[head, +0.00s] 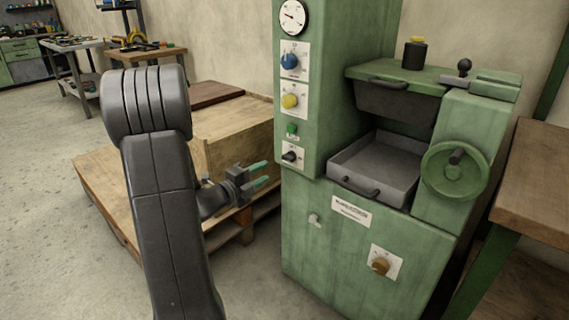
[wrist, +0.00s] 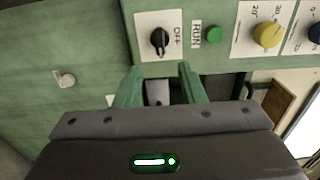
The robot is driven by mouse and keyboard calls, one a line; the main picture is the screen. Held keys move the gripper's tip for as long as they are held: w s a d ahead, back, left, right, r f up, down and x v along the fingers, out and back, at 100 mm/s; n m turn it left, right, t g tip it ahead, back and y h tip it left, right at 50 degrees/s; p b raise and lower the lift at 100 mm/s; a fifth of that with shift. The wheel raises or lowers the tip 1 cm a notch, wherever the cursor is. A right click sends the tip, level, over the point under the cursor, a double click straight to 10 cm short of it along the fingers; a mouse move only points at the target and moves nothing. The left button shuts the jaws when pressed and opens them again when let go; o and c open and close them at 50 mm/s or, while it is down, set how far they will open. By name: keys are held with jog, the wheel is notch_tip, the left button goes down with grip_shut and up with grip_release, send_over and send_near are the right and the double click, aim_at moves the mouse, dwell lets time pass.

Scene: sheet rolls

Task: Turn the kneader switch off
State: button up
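A green machine (head: 340,222) stands at centre right. A black rotary knob (head: 291,155) sits on a white plate low on its left column. The wrist view shows this knob (wrist: 160,41) with "OFF" printed on its plate, and its bar stands roughly upright in that picture. I cannot read which setting it points to, nor any label naming it the kneader switch. My gripper (head: 262,174) is left of the column, with its green fingers apart and nothing between them. In the wrist view the gripper (wrist: 160,78) is just below the knob's plate, not touching the knob.
Near the knob are a green button (head: 292,129) marked RUN, a yellow knob (head: 290,101) and a blue knob (head: 289,61). A brown knob (head: 380,265) is low on the front. A grey tray (head: 375,165) juts out right. A wooden crate (head: 235,140) stands behind my gripper.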

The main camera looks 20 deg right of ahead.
aim_at(286, 159)
jog(key=b+x, duration=0.2)
jog(key=x, duration=0.8)
jog(key=shift+w+d, duration=0.15)
jog(key=shift+d, duration=0.15)
grip_shut()
